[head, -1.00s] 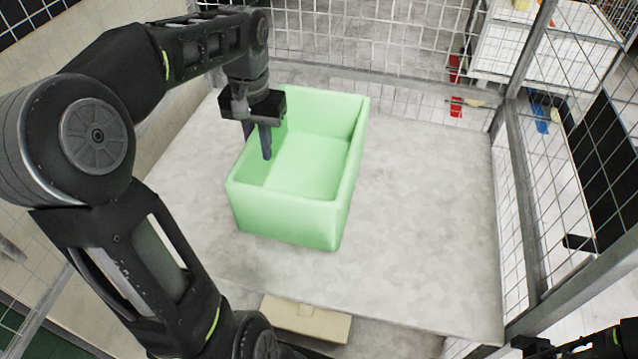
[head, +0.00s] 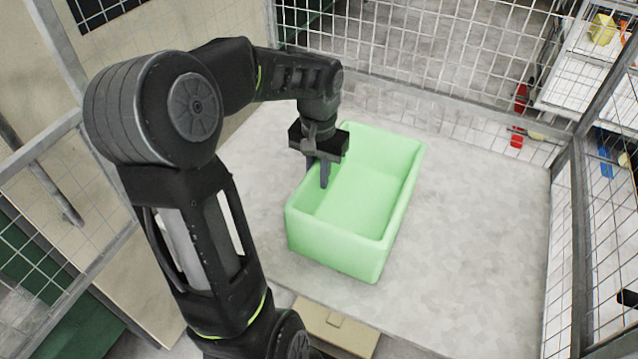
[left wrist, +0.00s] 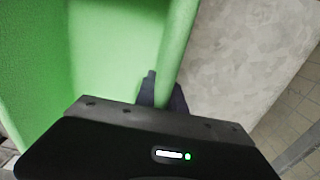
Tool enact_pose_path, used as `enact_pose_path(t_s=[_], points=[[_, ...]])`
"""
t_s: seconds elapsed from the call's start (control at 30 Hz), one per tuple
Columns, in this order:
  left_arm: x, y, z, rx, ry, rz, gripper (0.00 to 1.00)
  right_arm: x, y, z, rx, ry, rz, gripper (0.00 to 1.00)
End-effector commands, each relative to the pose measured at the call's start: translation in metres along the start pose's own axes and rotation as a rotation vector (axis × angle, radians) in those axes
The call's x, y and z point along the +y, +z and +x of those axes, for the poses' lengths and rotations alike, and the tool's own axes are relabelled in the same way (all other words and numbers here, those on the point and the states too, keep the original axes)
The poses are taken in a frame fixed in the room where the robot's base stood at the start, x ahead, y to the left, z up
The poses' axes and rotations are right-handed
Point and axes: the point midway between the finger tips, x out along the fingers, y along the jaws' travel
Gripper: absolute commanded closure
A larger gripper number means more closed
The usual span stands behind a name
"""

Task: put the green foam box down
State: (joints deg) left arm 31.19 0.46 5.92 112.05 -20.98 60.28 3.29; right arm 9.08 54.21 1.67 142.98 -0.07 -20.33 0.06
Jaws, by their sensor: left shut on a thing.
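The light green foam box (head: 362,206) is an open, empty box, upright over the grey table top (head: 450,240). I cannot tell for sure whether its base touches the table. My left gripper (head: 318,172) is shut on the box's left wall, one finger inside and one outside. In the left wrist view the fingers (left wrist: 162,92) straddle the wall of the green box (left wrist: 120,50), with the grey surface beside it. My right gripper is not in view.
Wire mesh fencing (head: 430,55) with metal posts stands behind and to the right of the table. A cardboard-coloured box (head: 335,328) lies below the table's front edge. The table is clear to the right of the green box.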

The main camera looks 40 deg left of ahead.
Motion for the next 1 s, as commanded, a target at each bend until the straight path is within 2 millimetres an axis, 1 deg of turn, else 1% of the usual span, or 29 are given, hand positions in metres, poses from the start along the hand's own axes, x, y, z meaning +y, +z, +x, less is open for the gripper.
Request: enact_pose_path(t_s=[0.1, 0.2, 0.47, 0.6, 0.63, 0.9, 1.0], points=[[0.000, 0.001, 0.017, -0.005, 0.000, 0.000, 1.00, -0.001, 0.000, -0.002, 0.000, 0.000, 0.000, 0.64], [0.000, 0.001, 0.028, -0.002, 0.001, -0.001, 1.00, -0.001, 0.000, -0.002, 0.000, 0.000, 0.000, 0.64], [0.000, 0.000, 0.030, -0.001, 0.001, -0.001, 1.00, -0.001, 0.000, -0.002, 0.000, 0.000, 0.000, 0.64], [0.000, 0.000, 0.034, -0.001, 0.001, 0.000, 1.00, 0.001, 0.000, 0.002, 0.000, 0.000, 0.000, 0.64], [0.000, 0.001, 0.034, -0.001, 0.001, 0.000, 0.85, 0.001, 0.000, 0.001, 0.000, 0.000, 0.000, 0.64], [0.000, 0.001, 0.033, -0.001, 0.001, 0.000, 0.64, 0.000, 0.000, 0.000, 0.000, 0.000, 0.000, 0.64], [0.000, 0.001, 0.033, -0.001, 0.001, 0.000, 0.64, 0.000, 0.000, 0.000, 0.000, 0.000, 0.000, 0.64]])
